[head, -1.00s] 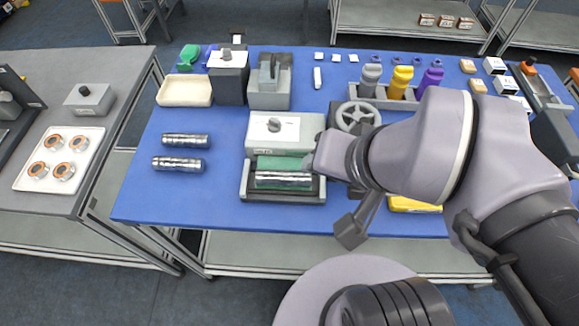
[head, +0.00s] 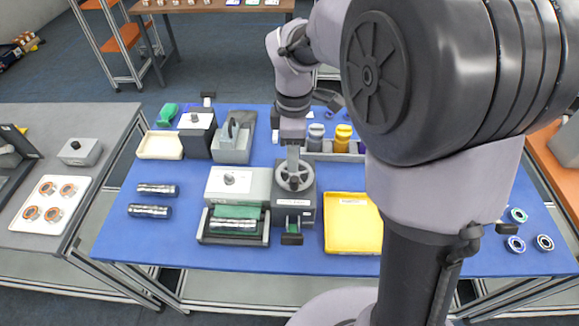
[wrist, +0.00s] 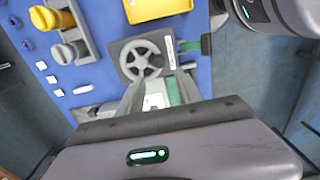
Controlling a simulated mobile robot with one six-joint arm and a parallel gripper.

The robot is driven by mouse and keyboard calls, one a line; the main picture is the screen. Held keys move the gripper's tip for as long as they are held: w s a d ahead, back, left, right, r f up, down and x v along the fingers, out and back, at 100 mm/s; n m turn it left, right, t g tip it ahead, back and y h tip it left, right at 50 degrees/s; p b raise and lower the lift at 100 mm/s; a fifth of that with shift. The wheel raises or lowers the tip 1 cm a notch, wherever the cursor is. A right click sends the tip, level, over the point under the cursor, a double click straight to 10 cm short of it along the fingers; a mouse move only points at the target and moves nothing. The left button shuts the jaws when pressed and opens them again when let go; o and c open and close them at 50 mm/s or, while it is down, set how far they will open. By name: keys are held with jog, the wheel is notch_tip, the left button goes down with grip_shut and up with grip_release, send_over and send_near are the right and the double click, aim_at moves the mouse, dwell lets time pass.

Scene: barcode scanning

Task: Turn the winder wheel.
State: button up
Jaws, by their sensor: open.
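The winder wheel (head: 295,176) is a grey spoked handwheel on a dark box in the middle of the blue table. My gripper (head: 293,156) hangs over the wheel's far side in the head view, pointing down. In the wrist view the wheel (wrist: 155,45) lies just beyond the fingertips of my gripper (wrist: 163,76). The fingers are apart with nothing held between them. I cannot tell whether a fingertip touches the wheel's rim. A white label and a green strip (head: 294,227) show on the winder's near side.
A grey machine with a knob (head: 238,184) stands just left of the winder, with a metal roller (head: 232,226) before it. A yellow tray (head: 352,228) is close on the right. Grey and yellow bottles (head: 343,137) stand behind. Two metal cylinders (head: 150,210) lie at the left.

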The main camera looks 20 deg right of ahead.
aim_at(293, 178)
notch_tip(293, 178, down, 10)
jog(key=b, duration=0.2)
jog(key=shift+f+b, duration=0.1)
jog(key=shift+b, duration=0.2)
jog(key=shift+c, duration=0.4)
grip_shut()
